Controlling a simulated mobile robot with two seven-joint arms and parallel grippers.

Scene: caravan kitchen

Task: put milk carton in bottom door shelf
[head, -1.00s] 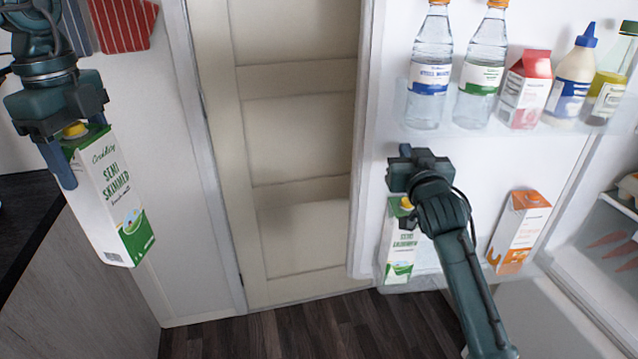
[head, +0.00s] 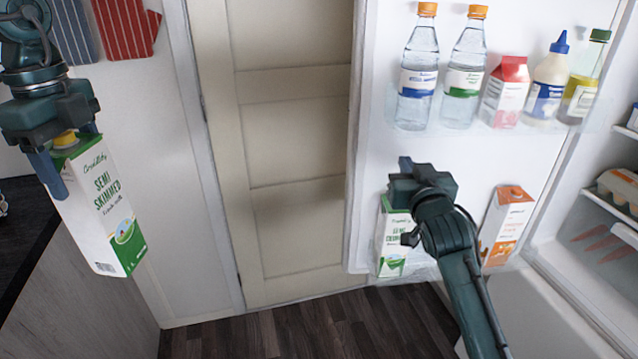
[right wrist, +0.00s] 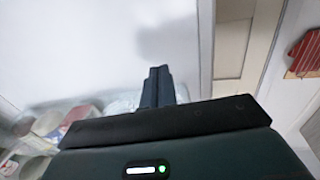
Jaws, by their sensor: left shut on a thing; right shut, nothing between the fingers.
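A white and green semi-skimmed milk carton (head: 100,205) hangs, slightly tilted, from my left gripper (head: 68,160), which is shut on its top at the left of the head view. A second milk carton (head: 392,240) of the same kind stands in the bottom door shelf (head: 425,272) of the open fridge door. My right gripper (head: 405,185) is in front of the door just above that second carton and hides part of its top. In the right wrist view its fingers (right wrist: 158,85) are shut together with nothing between them.
An orange juice carton (head: 506,228) stands in the bottom door shelf to the right. The upper door shelf (head: 450,125) holds several bottles and a pink carton (head: 506,92). A dark counter (head: 30,225) is at the left. A panelled door (head: 295,140) stands behind the gap between counter and fridge door.

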